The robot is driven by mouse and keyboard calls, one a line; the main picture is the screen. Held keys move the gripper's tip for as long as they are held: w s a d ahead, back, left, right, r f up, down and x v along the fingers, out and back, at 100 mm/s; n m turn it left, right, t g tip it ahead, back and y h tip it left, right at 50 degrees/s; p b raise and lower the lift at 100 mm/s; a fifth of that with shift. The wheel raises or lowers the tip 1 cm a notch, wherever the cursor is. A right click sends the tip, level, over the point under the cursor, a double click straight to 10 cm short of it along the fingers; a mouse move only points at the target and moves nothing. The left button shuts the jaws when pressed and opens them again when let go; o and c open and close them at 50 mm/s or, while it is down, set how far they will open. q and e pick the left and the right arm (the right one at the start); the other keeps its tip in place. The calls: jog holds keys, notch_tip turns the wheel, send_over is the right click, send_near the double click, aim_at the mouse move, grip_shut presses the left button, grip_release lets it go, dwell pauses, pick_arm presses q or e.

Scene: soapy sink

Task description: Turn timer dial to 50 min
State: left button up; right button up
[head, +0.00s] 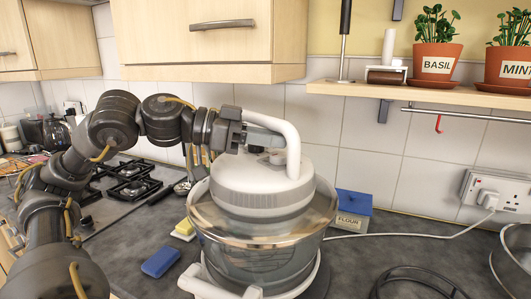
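A white appliance lid (262,192) with an arched white handle (292,150) sits on a large glass bowl (262,262). A small grey knob (277,156) shows on top of the lid, under the handle; its markings are too small to read, and I cannot tell if it is the timer dial. My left gripper (258,138) comes in from the left, over the lid's top and close to the knob. Its dark fingers partly hide that area. I cannot tell whether it touches the knob or whether it is open. My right gripper is not in view.
A blue sponge (160,261) and a yellow sponge (184,228) lie left of the bowl. A blue flour box (352,211) stands behind it. A white cord (410,235) runs to a wall socket (497,195). A black wire rack (415,284) lies right. A shelf with potted herbs overhangs the right.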

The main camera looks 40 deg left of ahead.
pick_arm(q)
jog(key=shift+w, duration=0.15)
grip_shut()
jog(key=shift+o, duration=0.7)
grip_release()
jog(key=shift+r, duration=0.15)
jog(key=o, duration=0.4)
jog(key=shift+a, duration=0.1)
jog(key=shift+o, duration=0.2)
